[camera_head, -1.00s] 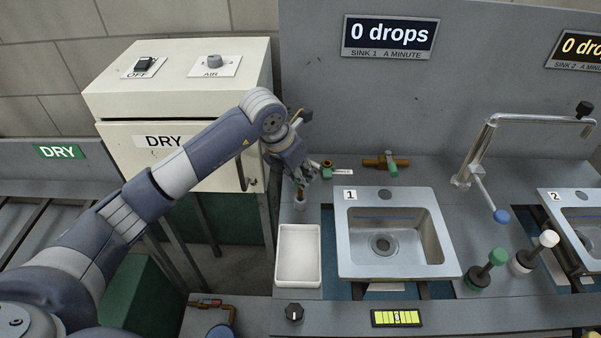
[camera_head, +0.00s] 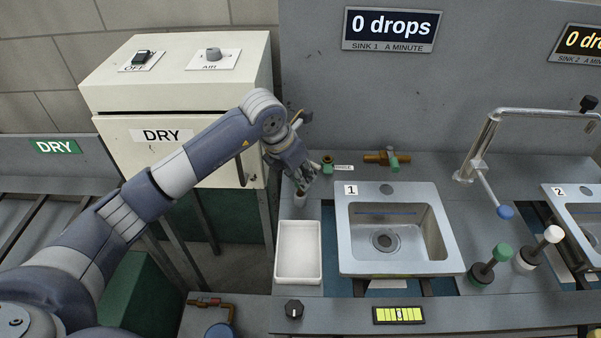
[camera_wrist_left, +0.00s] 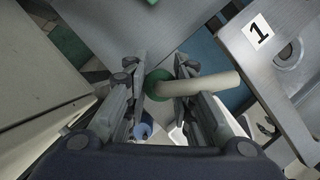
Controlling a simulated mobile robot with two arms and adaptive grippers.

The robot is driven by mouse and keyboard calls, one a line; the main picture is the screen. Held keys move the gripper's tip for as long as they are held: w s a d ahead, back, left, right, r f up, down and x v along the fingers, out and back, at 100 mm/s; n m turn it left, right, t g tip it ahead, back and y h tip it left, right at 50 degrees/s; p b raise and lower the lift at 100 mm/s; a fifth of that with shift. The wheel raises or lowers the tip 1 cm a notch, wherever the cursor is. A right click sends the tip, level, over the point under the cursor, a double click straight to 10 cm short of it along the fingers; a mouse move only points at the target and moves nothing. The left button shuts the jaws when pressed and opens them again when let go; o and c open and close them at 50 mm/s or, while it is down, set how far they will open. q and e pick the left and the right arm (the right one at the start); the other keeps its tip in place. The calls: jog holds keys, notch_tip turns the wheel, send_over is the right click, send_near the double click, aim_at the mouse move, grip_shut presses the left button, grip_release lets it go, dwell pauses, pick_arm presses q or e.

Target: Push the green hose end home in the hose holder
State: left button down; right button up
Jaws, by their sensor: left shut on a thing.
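My left gripper (camera_head: 302,183) is at the counter's back left, left of sink 1. In the left wrist view its fingers (camera_wrist_left: 160,80) are shut on the green hose end (camera_wrist_left: 157,84). A cream hose (camera_wrist_left: 205,85) runs from it to the right, past one finger. In the head view the fingers hide the green end, and a short pale piece (camera_head: 300,198) shows just below them. A small green-and-brass fitting (camera_head: 328,165) beside a white label is just right of the gripper; it may be the hose holder. I cannot tell whether the hose end touches it. My right gripper is not in view.
A white tray (camera_head: 298,282) lies in front of the gripper. The steel sink 1 (camera_head: 352,259) is to its right. A brass valve with a green handle (camera_head: 393,162) stands behind the sink. The cream DRY cabinet (camera_head: 112,145) is close on the left.

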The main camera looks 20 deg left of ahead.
pick_arm(q)
jog(key=shift+f+b, duration=0.95)
jog(key=shift+f, duration=0.3)
jog(key=c, duration=1.3)
grip_release()
jog(key=shift+a+r, duration=0.1)
jog(key=shift+r, duration=0.15)
jog(key=v, duration=1.1)
jog(key=shift+s+r, duration=0.2)
jog(key=shift+r, duration=0.05)
jog(key=shift+f, duration=0.1)
